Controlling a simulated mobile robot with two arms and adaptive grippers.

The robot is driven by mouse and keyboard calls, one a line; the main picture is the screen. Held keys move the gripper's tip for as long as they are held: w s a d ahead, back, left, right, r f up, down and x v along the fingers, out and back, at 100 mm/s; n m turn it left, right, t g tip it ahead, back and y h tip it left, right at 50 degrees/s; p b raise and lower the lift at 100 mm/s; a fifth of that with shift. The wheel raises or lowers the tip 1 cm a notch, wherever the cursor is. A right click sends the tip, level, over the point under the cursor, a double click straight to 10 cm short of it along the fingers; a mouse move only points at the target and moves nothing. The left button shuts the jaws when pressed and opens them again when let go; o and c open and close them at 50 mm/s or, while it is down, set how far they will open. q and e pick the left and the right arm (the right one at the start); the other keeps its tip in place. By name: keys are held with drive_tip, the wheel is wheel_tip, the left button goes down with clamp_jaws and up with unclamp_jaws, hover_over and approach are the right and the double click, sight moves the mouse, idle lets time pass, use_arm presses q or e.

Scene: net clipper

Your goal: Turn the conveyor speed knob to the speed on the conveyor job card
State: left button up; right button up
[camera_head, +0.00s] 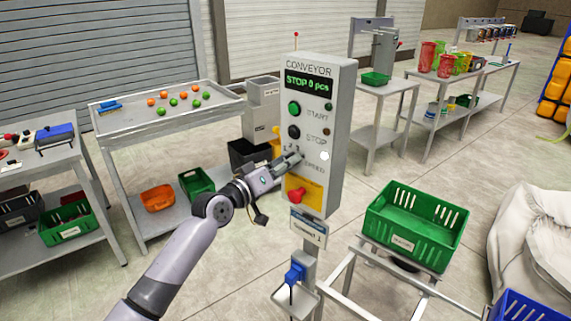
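The grey conveyor control box (338,130) stands on a post at centre. Its display (308,84) reads "STOP 0 pcs". Below are a green START button (294,109) and a black STOP button (294,132). My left gripper (297,157) is at the panel's speed area, below STOP. It covers the speed knob and most of its scale, so the knob's setting is hidden. I cannot tell whether the fingers are closed or touching the knob. A small card (308,232) hangs under the box; its text is too small to read surely. My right gripper is not in view.
A red switch (297,195) on a yellow plate sits just below my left gripper. A green crate (416,228) stands on a frame at right. A white table (160,112) with orange and green balls is behind left. A pale sack (535,240) lies far right.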

use_arm(q)
drive_tip(key=shift+o, duration=1.2)
drive_tip(key=v, duration=1.2)
